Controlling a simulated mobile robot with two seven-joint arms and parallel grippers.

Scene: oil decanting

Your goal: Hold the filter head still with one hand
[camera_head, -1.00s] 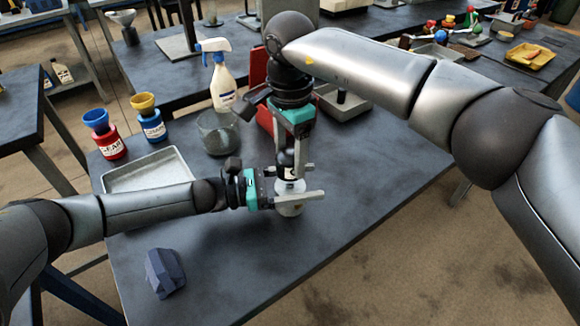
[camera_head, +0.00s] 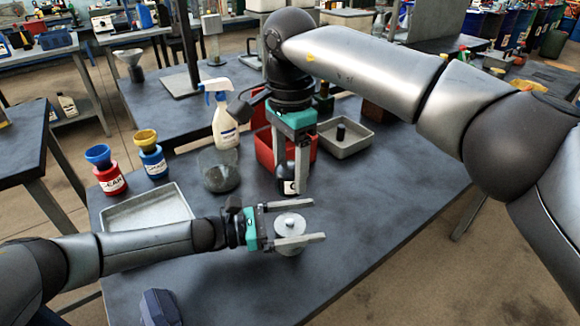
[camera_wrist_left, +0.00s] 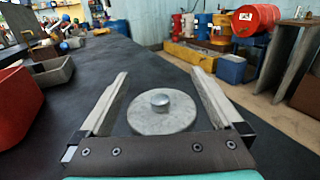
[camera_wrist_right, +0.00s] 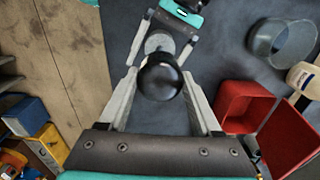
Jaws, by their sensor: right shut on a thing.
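A grey round disc with a small raised knob, apparently the filter head (camera_head: 290,225), stands on the dark table. My left gripper (camera_head: 310,220) is open around it. In the left wrist view the disc (camera_wrist_left: 162,118) lies between the fingers (camera_wrist_left: 158,75) with gaps on both sides. My right gripper (camera_head: 297,188) points down behind the disc and is shut on a dark, white-labelled container (camera_head: 290,185). Its round black end (camera_wrist_right: 160,78) shows between the fingers in the right wrist view, partly covering the disc (camera_wrist_right: 158,42). The container's far side is hidden.
A glass beaker (camera_head: 219,171), a white spray bottle (camera_head: 224,125), a red bin (camera_head: 267,150) and a grey tray with a dark item (camera_head: 345,140) stand behind. An empty grey tray (camera_head: 150,210) lies left; a blue faceted block (camera_head: 158,307) is in front. The table's right side is clear.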

